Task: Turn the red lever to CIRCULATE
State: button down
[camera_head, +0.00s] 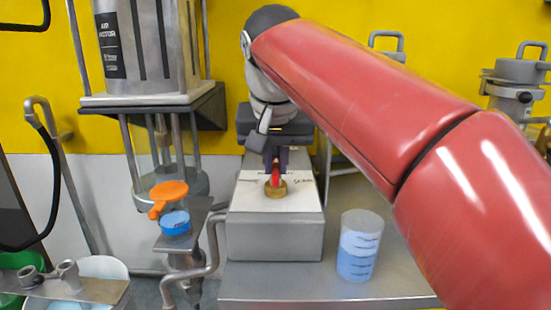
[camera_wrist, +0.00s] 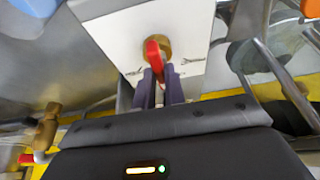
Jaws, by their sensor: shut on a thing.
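The red lever (camera_head: 276,174) sits on a brass hub (camera_head: 275,190) on top of a pale box (camera_head: 248,203) with small markings that are too small to read. My gripper (camera_head: 277,163) is above the far side of the box, its dark fingers at the lever. In the wrist view the red lever (camera_wrist: 154,56) runs from the brass hub down between the two fingers of my gripper (camera_wrist: 159,82). The fingers are shut on the lever's end, which they partly hide.
A clear beaker of blue liquid (camera_head: 358,248) stands right of the box on the steel bench (camera_head: 290,283). An orange handle (camera_head: 168,196) and a blue cap (camera_head: 175,222) are to the left, below the air motor drum (camera_head: 150,50). A bent pipe (camera_head: 208,262) runs close to the box's left side.

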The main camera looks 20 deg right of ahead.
aim_at(276, 176)
dwell(0.3)
jog(key=c, duration=1.5)
grip_release()
jog(key=shift+o, duration=0.2)
jog(key=p+v, duration=0.1)
jog(key=v, duration=0.6)
jog(key=shift+s+r+p, duration=0.2)
jog(key=shift+r+p, duration=0.1)
jog(key=shift+r, duration=0.05)
